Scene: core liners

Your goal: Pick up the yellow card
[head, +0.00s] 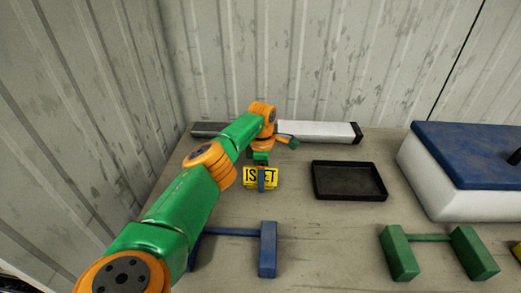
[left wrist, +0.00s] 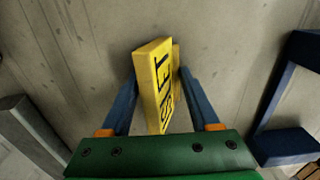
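The yellow card (head: 247,184) stands upright on the table with black lettering, partly covered in the head view by a blue finger. My left gripper (head: 261,178) is over it. In the left wrist view the card (left wrist: 151,80) sits between the two blue fingers of my left gripper (left wrist: 159,74). The fingers are apart, one on each side of the card. Their tips look close to its sides, but I cannot tell whether they press on it. My right gripper is not in view.
A black tray (head: 349,195) lies right of the card. A white and grey tube (head: 318,131) lies behind it. A blue stand (head: 268,250) is in front, a green stand (head: 399,255) front right. A blue-lidded white box (head: 455,190) is at the right.

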